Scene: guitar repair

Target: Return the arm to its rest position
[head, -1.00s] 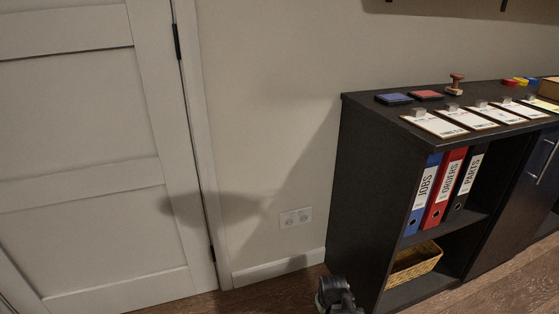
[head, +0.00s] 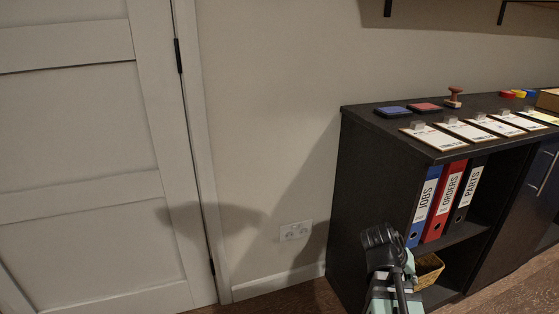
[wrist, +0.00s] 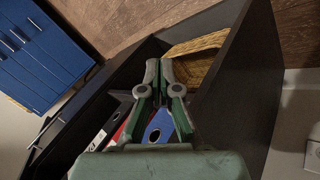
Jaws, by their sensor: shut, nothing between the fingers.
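My gripper (wrist: 159,68) shows in the wrist view with its two grey and green fingers drawn together and nothing between the tips. It points toward the dark shelf unit (wrist: 240,95), with the wicker basket (wrist: 195,45) beyond the tips and the binders close behind the fingers. In the head view, black and teal parts of my arm rise at the bottom, in front of the shelf unit (head: 345,200). I cannot make out the fingers there.
Blue (head: 425,205), red (head: 446,200) and black (head: 467,190) binders stand in the upper compartment; the basket (head: 429,268) is below. Clipboards (head: 434,137), ink pads (head: 393,111) and a stamp (head: 453,98) lie on top. A door (head: 80,150) is left. Blue drawers (wrist: 40,55) show in the wrist view.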

